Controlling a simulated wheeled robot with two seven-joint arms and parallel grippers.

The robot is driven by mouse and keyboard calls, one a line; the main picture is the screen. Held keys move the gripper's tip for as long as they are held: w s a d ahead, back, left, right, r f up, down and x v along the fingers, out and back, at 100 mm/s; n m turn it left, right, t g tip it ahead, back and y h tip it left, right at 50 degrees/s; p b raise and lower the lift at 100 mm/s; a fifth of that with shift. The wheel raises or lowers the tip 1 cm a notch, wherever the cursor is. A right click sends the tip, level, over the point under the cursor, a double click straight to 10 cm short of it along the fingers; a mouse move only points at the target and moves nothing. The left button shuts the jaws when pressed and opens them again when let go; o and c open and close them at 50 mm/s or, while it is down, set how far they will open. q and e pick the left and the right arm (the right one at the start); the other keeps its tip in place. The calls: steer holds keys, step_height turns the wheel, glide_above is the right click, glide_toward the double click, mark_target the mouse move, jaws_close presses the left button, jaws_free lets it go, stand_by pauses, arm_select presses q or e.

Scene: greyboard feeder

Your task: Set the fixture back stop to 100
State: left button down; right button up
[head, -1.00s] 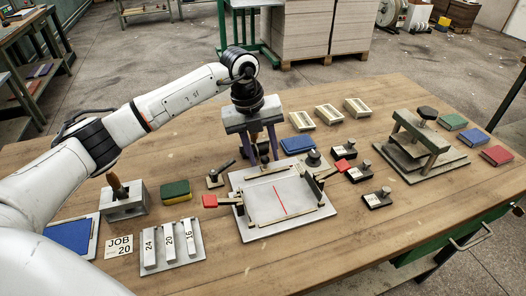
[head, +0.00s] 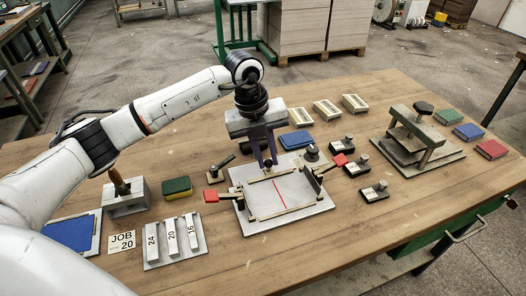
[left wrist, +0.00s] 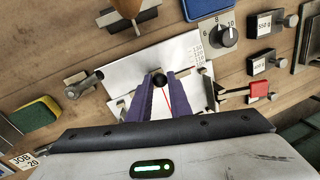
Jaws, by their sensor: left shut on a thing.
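The fixture (head: 310,217) is a pale plate with low rails and a red line across its middle. My left gripper (head: 269,163) is over its far edge, fingers pointing down and close together. In the left wrist view, its purple fingers are shut on a round black knob (left wrist: 158,79) at the back stop, whose bar is largely hidden by the fingers. A printed scale (left wrist: 196,43) lies beside it; its small figures are hard to read, and I cannot tell the stop's setting. My right gripper is not in view.
Red-handled clamps stand at the fixture's left (head: 211,195) and right (head: 339,160). A dial (left wrist: 228,37) is close by. Black weights (head: 374,192) stand to the right. A gauge-block tray (head: 180,262) and job card (head: 122,242) lie at left. The front table is clear.

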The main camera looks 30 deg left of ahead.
arm_select(q)
steer(key=c, duration=1.6)
jaws_free()
steer(key=shift+s+d, duration=0.15)
steer(key=shift+d, duration=0.05)
steer(key=shift+a+r, duration=0.15)
steer(key=shift+r, duration=0.4)
steer(key=r, duration=0.3)
steer(key=a+r, duration=0.1)
steer(key=r, duration=0.2)
steer(key=s+r, duration=0.1)
steer(key=r, duration=0.2)
steer(key=shift+s+a+b, duration=0.1)
steer(key=shift+a+b, duration=0.1)
steer(key=shift+b, duration=0.15)
